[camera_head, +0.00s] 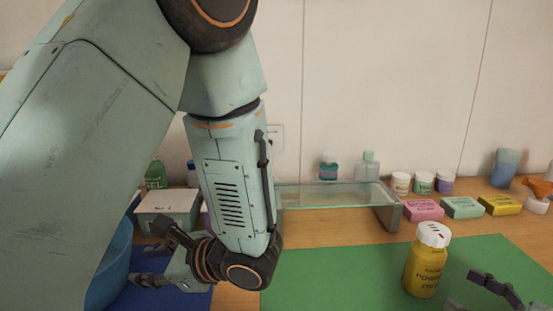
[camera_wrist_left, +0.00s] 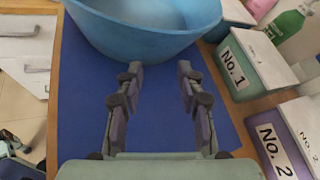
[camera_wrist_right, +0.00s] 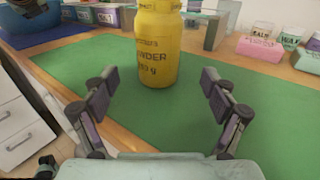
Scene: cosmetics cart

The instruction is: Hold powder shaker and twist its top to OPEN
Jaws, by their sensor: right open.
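The powder shaker (camera_head: 428,265) is a yellow bottle with a white top (camera_head: 433,234). It stands upright on the green mat (camera_head: 330,280) at the right of the head view. In the right wrist view the yellow bottle (camera_wrist_right: 158,45) stands ahead of my right gripper (camera_wrist_right: 160,95), with its top cut off by the frame. My right gripper is open and empty, its fingers apart and short of the bottle. My left gripper (camera_wrist_left: 157,90) is open and empty over the blue mat (camera_wrist_left: 85,100), far left of the shaker. In the head view it is partly hidden by my left arm.
A blue basin (camera_wrist_left: 150,38) and boxes labelled No. 1 (camera_wrist_left: 240,80) and No. 2 (camera_wrist_left: 275,145) stand by the blue mat. A glass shelf (camera_head: 330,196) stands behind the green mat. Pink (camera_head: 422,210), green and yellow boxes and small jars line the back right. The green mat's middle is clear.

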